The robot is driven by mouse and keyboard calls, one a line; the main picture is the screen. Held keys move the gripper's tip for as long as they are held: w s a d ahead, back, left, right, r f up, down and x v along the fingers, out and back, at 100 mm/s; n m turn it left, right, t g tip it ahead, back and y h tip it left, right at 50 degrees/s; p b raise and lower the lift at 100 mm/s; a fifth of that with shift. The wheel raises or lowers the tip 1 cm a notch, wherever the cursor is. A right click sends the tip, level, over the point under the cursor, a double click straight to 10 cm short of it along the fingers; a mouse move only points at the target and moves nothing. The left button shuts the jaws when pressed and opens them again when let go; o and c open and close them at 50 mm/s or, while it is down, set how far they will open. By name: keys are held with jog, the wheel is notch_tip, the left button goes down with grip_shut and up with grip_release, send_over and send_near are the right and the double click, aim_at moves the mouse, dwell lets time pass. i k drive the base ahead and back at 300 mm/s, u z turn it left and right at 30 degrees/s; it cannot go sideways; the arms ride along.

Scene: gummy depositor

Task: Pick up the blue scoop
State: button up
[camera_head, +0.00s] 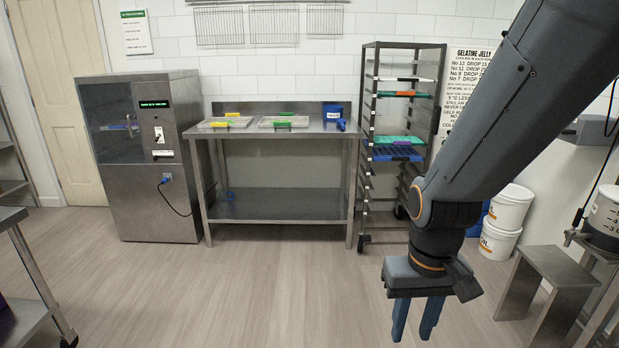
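A blue object with a white label (333,112) stands at the right end of the steel table top. A small blue part (341,125) sticks out at its lower right; it looks like a scoop or its handle, but it is too small to tell which. My gripper (415,325) hangs over the floor at the lower right, with its two blue fingers pointing down, apart and empty. It is well in front of the table and touches nothing.
The steel table (270,137) also holds trays with yellow and green items (284,123). A steel cabinet (150,190) stands left, a wheeled rack (366,190) right. White buckets (500,240) and a stool (550,268) are at right. The middle floor is clear.

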aim_at(342, 123)
jog(key=u, duration=0.05)
jog(key=i, duration=1.75)
jog(key=z, duration=0.1)
jog(key=i, duration=1.75)
jog(key=z, duration=0.35)
jog(key=i, duration=0.8)
jog(key=z, duration=0.05)
